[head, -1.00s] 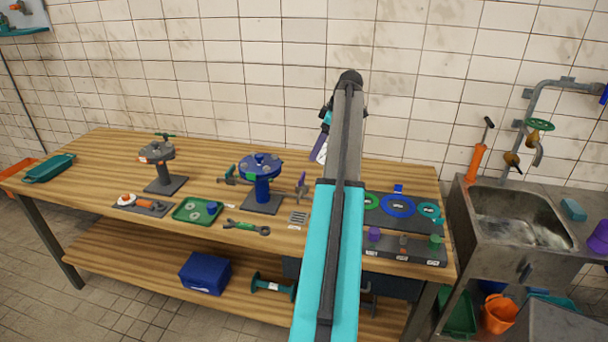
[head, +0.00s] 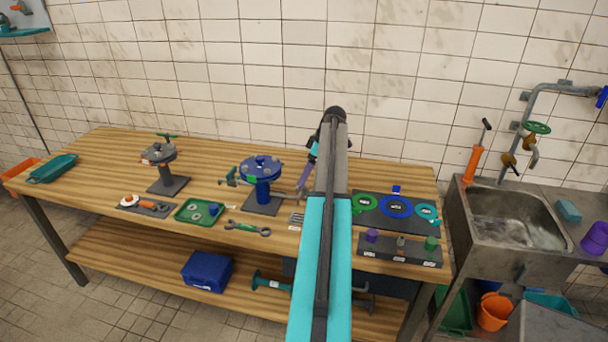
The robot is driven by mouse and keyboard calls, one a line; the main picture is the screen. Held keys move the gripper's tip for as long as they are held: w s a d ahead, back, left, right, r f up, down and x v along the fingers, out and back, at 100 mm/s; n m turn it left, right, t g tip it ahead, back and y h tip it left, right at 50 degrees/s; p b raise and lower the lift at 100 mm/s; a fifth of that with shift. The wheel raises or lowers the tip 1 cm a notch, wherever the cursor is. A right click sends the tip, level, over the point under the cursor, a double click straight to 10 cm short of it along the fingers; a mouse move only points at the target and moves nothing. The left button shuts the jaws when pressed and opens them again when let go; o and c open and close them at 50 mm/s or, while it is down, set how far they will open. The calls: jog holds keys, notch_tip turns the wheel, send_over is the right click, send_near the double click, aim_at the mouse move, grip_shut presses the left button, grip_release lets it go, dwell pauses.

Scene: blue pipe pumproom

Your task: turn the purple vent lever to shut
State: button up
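The blue valve body (head: 262,170) stands on a dark base on the wooden bench, with a side fitting on its left and another on its right. The purple vent lever seems to be at the right-hand fitting, where purple (head: 304,178) shows. My gripper (head: 305,172) comes down from above at that place, just left of my arm. Its tip and the lever overlap in this view, so I cannot tell whether they touch. The fingers are too small to show whether they are open or shut. My arm covers part of the bench behind.
A grey valve stand (head: 160,155), a green tray (head: 200,212) and a wrench (head: 247,227) are left of my arm. A dark panel with coloured rings (head: 396,207) and a grey block (head: 399,252) with several knobs are right. A metal sink (head: 515,215) stands farther right.

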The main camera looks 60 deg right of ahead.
jog(key=shift+p+x, duration=0.3)
jog(key=shift+x, duration=1)
jog(key=c, duration=1)
